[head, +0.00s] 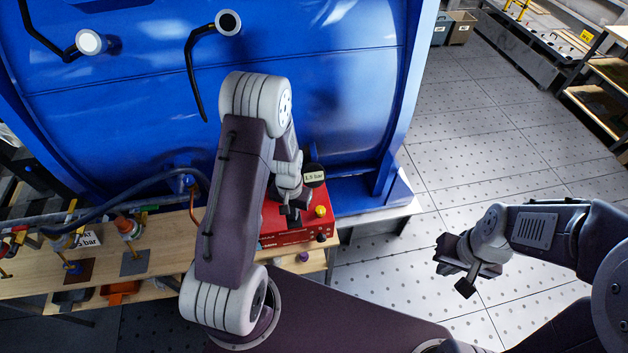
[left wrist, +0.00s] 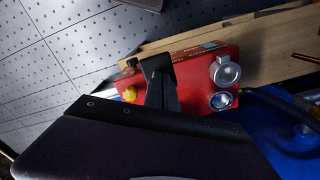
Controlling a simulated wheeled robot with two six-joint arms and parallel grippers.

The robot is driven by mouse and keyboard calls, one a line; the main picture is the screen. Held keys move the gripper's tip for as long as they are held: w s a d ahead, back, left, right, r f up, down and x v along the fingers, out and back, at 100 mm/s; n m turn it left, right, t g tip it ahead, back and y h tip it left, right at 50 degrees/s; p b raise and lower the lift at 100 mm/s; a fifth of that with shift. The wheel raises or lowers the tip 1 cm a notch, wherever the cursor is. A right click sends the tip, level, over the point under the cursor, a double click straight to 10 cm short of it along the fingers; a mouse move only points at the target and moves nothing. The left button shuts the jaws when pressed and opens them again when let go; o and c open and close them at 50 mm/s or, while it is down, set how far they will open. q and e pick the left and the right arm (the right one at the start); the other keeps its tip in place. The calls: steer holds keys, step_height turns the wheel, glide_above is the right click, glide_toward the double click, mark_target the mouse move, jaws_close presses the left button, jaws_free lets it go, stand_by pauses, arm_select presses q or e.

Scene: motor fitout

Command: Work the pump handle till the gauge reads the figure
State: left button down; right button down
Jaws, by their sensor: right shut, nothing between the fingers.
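A red box-shaped pump unit (head: 283,238) sits at the right end of the wooden bench, with a yellow knob (head: 320,211) on top. The left wrist view shows the red unit (left wrist: 194,101), two silver round fittings and a dark finger (left wrist: 160,80) in front. I cannot make out the pump handle or a gauge needle. My right gripper (head: 463,278) is shut and empty over the floor.
A large blue tank (head: 330,75) rises behind the wooden bench (head: 165,262). Hoses and brass fittings (head: 128,228) stand on the bench at left, near a partly hidden bar sign (head: 88,240). The tiled floor (head: 470,140) at right is clear, with shelving beyond.

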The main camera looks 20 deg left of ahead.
arm_select(q)
steer(key=f+b, duration=0.2)
steer(key=f, duration=0.1)
steer(key=f+b, duration=0.1)
steer(key=f, duration=0.1)
steer(key=shift+w+a+f+b, duration=0.1)
steer(key=shift+w+a+b, duration=0.05)
steer(key=shift+w+b, duration=0.15)
steer(key=shift+r+p, duration=0.75)
steer(key=r+p, duration=0.4)
steer(key=s+r+p, duration=0.1)
steer(key=r+p, duration=0.1)
steer(key=r, duration=0.1)
steer(key=shift+d, duration=0.25)
steer(key=shift+f, duration=0.1)
steer(key=shift+w, duration=0.1)
